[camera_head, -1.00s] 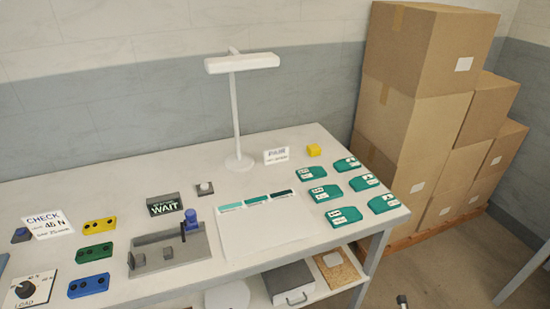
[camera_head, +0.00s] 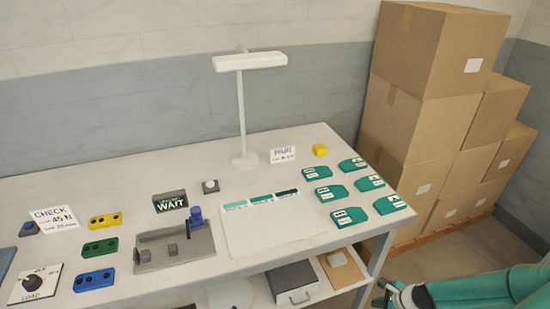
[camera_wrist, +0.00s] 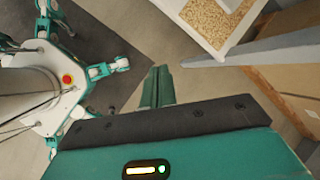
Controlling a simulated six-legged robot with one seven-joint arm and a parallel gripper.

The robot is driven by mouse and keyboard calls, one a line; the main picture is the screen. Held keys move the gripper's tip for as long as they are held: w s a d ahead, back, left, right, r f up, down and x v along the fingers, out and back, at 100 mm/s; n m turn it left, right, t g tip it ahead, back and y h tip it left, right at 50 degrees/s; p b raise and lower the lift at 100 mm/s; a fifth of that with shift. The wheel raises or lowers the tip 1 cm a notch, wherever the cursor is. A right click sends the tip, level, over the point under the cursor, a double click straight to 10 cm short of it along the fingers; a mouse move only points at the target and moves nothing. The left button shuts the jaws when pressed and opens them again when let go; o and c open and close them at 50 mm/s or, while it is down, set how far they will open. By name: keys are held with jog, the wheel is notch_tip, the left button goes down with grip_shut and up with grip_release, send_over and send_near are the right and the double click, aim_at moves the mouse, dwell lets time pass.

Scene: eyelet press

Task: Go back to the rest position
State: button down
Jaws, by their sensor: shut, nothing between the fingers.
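My gripper (camera_wrist: 158,88) shows in the wrist view with its two green fingers together and nothing between them. It hangs over open floor, apart from the bench. My own white body and green legs show at the left of that view. In the head view, part of my green arm shows at the lower right, beside the bench's right end. I cannot make out the fingers there.
The white bench (camera_head: 110,185) holds a grey press fixture (camera_head: 195,245), a blue block (camera_head: 95,281), several green pouches (camera_head: 333,193) and a lamp (camera_head: 242,110). Cardboard boxes (camera_head: 425,120) stand to the right.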

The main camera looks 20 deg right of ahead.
jog(key=w+a+r+n+g+h, duration=0.1)
jog(key=w+a+r+n, duration=0.1)
jog(key=a+r+n, duration=0.5)
jog(key=w+a+r+n+g+h, duration=0.1)
jog(key=w+a+r+n, duration=0.15)
jog(key=r, duration=0.95)
jog(key=w+a+r+n+g+h, duration=0.1)
jog(key=w+a+r+n, duration=0.1)
jog(key=a+r+n, duration=0.5)
jog(key=s+a+r+n+t, duration=0.1)
jog(key=s+a+r+n, duration=0.3)
jog(key=a+r, duration=0.3)
jog(key=s+a+r+n+t, duration=0.2)
jog(key=s+a+r+n, duration=0.2)
jog(key=r, duration=0.9)
jog(key=s+a, duration=0.2)
jog(key=shift+a, duration=0.4)
